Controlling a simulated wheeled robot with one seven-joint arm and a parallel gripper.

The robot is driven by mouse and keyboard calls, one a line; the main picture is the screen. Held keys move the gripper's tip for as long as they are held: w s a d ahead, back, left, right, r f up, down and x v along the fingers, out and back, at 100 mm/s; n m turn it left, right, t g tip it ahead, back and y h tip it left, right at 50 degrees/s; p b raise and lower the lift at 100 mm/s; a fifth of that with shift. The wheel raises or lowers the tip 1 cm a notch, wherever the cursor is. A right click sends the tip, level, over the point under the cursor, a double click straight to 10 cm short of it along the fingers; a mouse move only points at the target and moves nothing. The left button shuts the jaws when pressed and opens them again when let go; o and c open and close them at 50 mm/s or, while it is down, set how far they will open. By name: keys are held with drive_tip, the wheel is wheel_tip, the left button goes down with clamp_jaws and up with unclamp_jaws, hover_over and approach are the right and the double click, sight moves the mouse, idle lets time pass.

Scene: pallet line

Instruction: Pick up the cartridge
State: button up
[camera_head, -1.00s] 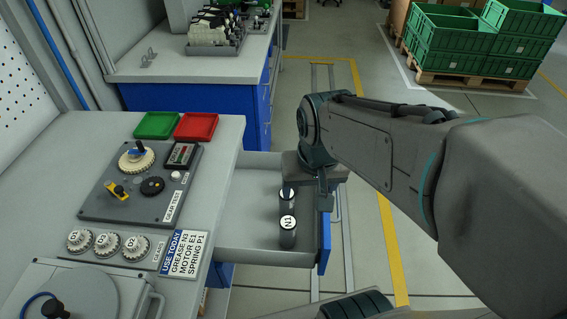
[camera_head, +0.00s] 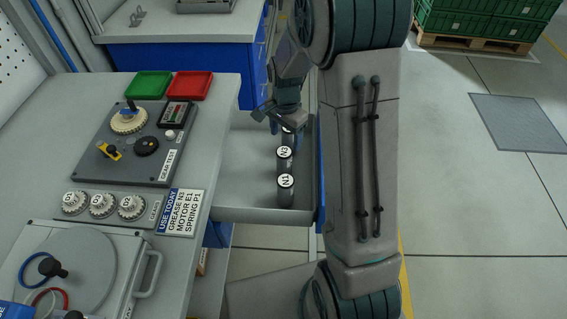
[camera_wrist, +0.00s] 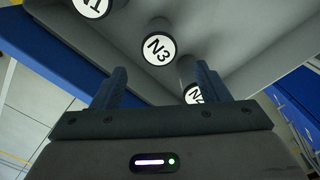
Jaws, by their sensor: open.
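Three dark cylindrical cartridges with white caps stand in a row in the open grey drawer. The N1 cartridge (camera_head: 286,190) is nearest in the head view, the N3 cartridge (camera_head: 284,155) is in the middle, and a third (camera_head: 289,129) is partly hidden by my gripper. My gripper (camera_head: 277,118) is open and empty over the far part of the row. In the wrist view, the N3 cap (camera_wrist: 158,49) shows between and beyond my gripper's fingers (camera_wrist: 161,70). The third cap (camera_wrist: 193,94) is partly covered by the right finger; its number is unclear.
The drawer (camera_head: 240,212) has raised walls around the cartridges. A sign (camera_head: 181,212) on the bench reads "USE TODAY: GREASE N3, MOTOR E1, SPRING P1". The gear test board (camera_head: 130,160), green tray (camera_head: 148,85) and red tray (camera_head: 189,86) are left of the drawer.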

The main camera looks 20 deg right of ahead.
sight(285, 150)
wheel_tip(285, 150, down, 7)
drive_tip(key=shift+r, duration=0.1)
drive_tip(key=shift+s+a+f, duration=0.1)
drive_tip(key=shift+f, duration=1.25)
drive_tip(key=shift+s+a+f, duration=0.1)
drive_tip(key=shift+f, duration=1.25)
drive_tip(key=shift+w, duration=0.1)
drive_tip(key=c, duration=1.2)
